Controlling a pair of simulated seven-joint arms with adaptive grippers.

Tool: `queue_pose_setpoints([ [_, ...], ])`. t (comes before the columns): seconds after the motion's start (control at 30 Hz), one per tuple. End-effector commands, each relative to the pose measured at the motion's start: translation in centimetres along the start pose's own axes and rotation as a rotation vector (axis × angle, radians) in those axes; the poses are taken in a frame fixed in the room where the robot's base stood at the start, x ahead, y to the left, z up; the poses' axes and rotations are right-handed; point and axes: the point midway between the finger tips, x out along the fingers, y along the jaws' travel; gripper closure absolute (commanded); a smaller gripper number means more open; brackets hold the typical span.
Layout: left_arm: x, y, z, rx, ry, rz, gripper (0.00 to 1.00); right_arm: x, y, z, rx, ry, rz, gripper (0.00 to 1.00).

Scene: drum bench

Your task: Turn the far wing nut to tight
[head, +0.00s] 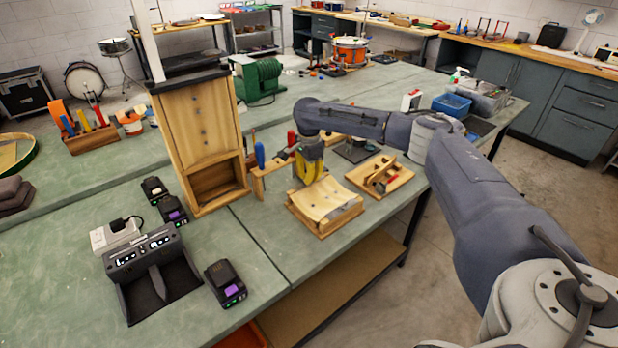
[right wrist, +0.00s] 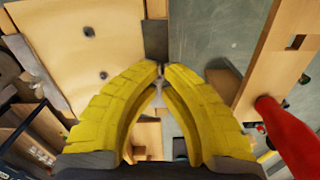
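My right gripper (head: 308,166) has yellow fingers and points down at the back edge of a wooden fixture (head: 327,212) with a pale curved top. In the right wrist view the fingers (right wrist: 161,72) curve together, and their tips nearly meet. A small grey metal piece (right wrist: 159,76) shows between the tips. It looks like the far wing nut, but its wings are mostly covered, so I cannot tell their angle. In the head view the fingers and arm hide the nut. My left gripper is not in view.
A tool rack with red-handled (right wrist: 290,135) and blue-handled (head: 259,154) tools stands close beside the gripper. A tall wooden box (head: 200,120) stands to the left. A wooden tray (head: 380,178) lies right of the fixture, near the edge of the green bench (head: 90,240).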

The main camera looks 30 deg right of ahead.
Motion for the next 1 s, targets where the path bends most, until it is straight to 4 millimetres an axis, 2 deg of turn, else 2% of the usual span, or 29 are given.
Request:
queue_pose_setpoints([
  [0.47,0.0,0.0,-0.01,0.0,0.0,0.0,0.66,0.13,0.07,-0.02,0.012,0.0,0.002,1.0],
  [0.5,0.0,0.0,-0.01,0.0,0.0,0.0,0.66,0.13,0.07,-0.02,0.012,0.0,0.002,0.9],
  [0.7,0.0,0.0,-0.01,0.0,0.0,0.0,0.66,0.09,0.05,-0.02,0.011,0.0,0.002,0.67],
  [1.0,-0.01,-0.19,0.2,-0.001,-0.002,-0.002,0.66,-0.13,0.01,-0.02,0.01,0.0,0.0,0.66],
])
